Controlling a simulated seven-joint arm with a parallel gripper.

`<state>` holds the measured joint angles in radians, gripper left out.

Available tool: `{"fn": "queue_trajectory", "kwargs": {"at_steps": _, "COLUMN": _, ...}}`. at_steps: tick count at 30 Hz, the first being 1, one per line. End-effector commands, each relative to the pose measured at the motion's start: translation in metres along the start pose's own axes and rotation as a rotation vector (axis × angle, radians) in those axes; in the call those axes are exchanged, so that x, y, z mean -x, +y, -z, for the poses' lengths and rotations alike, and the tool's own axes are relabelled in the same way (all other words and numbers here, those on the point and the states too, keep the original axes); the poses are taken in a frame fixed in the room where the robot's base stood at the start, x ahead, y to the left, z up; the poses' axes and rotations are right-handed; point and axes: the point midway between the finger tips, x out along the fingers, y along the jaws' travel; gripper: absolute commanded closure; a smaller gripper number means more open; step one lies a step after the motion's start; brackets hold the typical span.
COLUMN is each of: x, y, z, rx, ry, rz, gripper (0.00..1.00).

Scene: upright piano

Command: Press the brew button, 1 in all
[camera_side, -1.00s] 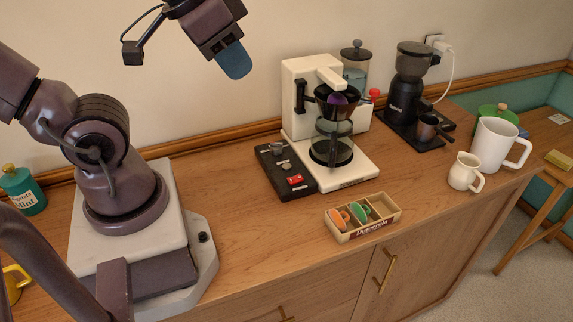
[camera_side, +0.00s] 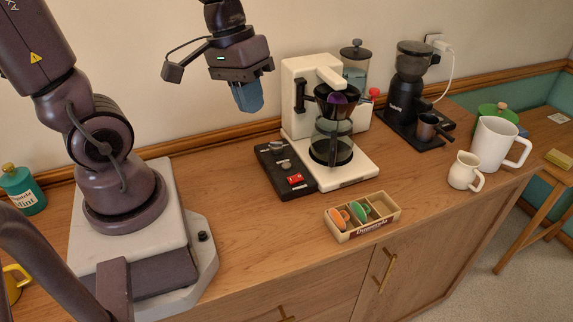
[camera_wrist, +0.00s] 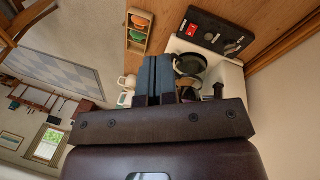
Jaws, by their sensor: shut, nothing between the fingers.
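The brew button looks to be the red switch (camera_side: 295,179) on the black control panel (camera_side: 284,172) at the left of the cream coffee maker (camera_side: 345,184). The panel also carries two grey knobs. In the wrist view the red switch (camera_wrist: 191,31) shows at the top, on the dark panel (camera_wrist: 217,33). My gripper (camera_side: 249,108) is shut and empty, its blue fingers pointing down. It is in the air above and to the left of the panel, apart from it. The fingers (camera_wrist: 154,78) show in the wrist view below the switch. A glass carafe (camera_side: 331,146) stands in the coffee maker.
A black grinder (camera_side: 408,88), a white jug (camera_side: 465,172) and a white mug (camera_side: 492,145) are to the right. The wooden top left of the panel is clear.

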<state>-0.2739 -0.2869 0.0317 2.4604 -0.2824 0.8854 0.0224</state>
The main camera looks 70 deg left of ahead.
Motion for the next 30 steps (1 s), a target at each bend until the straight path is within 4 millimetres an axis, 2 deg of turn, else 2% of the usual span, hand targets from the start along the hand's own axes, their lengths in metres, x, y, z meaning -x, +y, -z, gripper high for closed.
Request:
{"fn": "queue_trajectory", "kwargs": {"at_steps": 1, "x": -0.012, "y": -0.004, "z": 0.005, "rx": 0.091, "ry": -0.045, "rz": -0.038, "gripper": 1.0}}
{"fn": "queue_trajectory", "kwargs": {"at_steps": 9, "x": -0.066, "y": -0.018, "z": 0.04, "rx": 0.611, "ry": -0.166, "rz": -0.289, "gripper": 1.0}}
{"fn": "queue_trajectory", "kwargs": {"at_steps": 18, "x": -0.122, "y": -0.062, "z": 0.095, "rx": 1.208, "ry": -0.098, "rz": -0.52, "gripper": 1.0}}
{"fn": "queue_trajectory", "kwargs": {"at_steps": 21, "x": -0.13, "y": -0.073, "z": 0.11, "rx": 1.32, "ry": -0.043, "rz": -0.565, "gripper": 1.0}}
{"fn": "queue_trajectory", "kwargs": {"at_steps": 24, "x": -0.128, "y": -0.078, "z": 0.123, "rx": 1.377, "ry": 0.018, "rz": -0.603, "gripper": 1.0}}
{"fn": "queue_trajectory", "kwargs": {"at_steps": 30, "x": -0.124, "y": -0.082, "z": 0.134, "rx": 1.405, "ry": 0.076, "rz": -0.631, "gripper": 1.0}}
